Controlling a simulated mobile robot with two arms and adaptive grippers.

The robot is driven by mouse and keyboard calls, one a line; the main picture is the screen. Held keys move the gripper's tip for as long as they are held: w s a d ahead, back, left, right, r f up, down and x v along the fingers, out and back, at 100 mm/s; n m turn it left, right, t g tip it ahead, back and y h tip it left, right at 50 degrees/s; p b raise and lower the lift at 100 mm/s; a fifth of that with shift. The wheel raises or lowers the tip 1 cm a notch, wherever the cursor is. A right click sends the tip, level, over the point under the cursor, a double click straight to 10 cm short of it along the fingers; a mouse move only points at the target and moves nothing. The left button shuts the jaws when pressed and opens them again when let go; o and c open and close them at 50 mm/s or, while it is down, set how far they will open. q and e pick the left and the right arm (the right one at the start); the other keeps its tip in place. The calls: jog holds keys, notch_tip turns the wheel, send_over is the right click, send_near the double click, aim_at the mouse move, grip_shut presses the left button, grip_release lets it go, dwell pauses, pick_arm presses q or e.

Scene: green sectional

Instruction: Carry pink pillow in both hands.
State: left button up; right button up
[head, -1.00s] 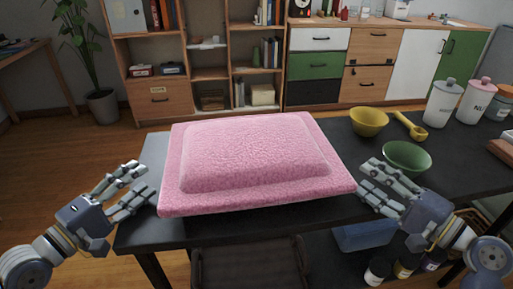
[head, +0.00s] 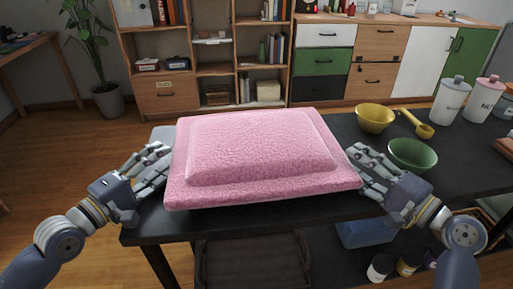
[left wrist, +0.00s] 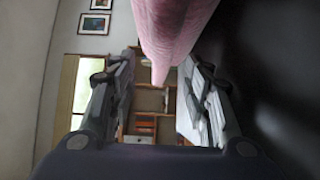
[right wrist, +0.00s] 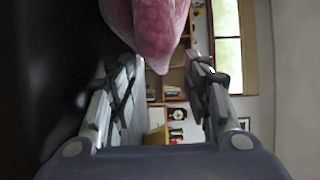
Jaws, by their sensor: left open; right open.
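The pink pillow (head: 262,155) lies flat near the left end of the dark table, in the middle of the head view. My left gripper (head: 158,168) is open at the pillow's left edge. In the left wrist view the pillow's edge (left wrist: 172,30) shows between and beyond the open fingers (left wrist: 155,85). My right gripper (head: 362,168) is open at the pillow's right edge. In the right wrist view the pillow's edge (right wrist: 155,35) shows between the open fingers (right wrist: 165,85). I cannot tell whether any finger touches the pillow.
The dark table (head: 460,165) carries a yellow bowl (head: 375,118), a yellow scoop (head: 418,124), a green bowl (head: 413,156) and a white canister (head: 447,103) right of the pillow. A dark chair (head: 252,262) stands at the table's front. Shelves and cabinets line the back wall.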

aim_at(176, 150)
pick_arm(q)
jog(key=shift+x, duration=2.8)
pick_arm(e)
jog(key=shift+x, duration=2.8)
pick_arm(q)
grip_shut()
pick_arm(e)
grip_shut()
